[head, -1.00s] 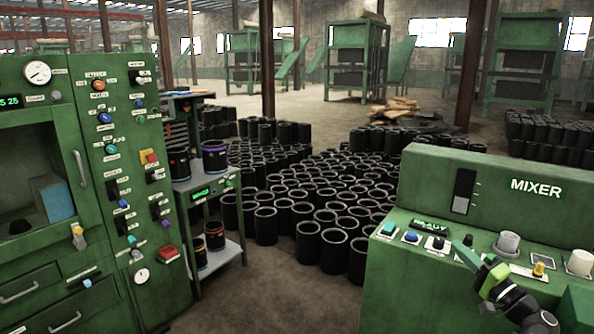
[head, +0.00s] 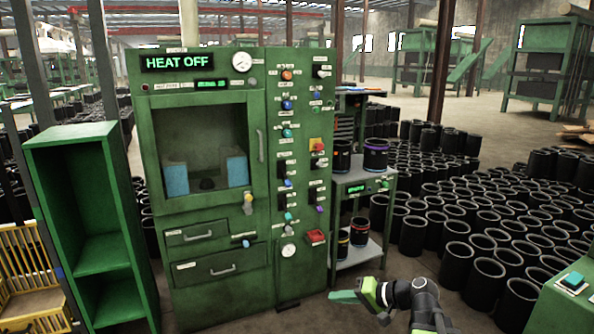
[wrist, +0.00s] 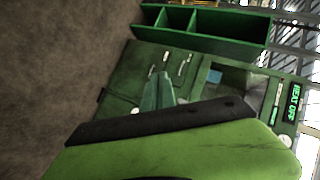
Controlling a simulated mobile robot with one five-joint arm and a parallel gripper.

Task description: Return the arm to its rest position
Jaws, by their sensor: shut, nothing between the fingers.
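My gripper (head: 340,297) is low at the bottom of the head view, in front of the green oven cabinet and the small side stand. Its teal fingers are together with nothing between them, and they point left. My arm behind it is black and bright green. In the wrist view, the closed fingers (wrist: 157,92) show above my own green and black link, with the cabinet behind them.
The green cabinet (head: 180,312) reads HEAT OFF and has two drawers. An open green shelf (head: 85,205) stands left of it, a yellow crate (head: 22,265) further left. The side stand (head: 352,278) holds several tins. Many black sleeves (head: 470,270) cover the floor at right.

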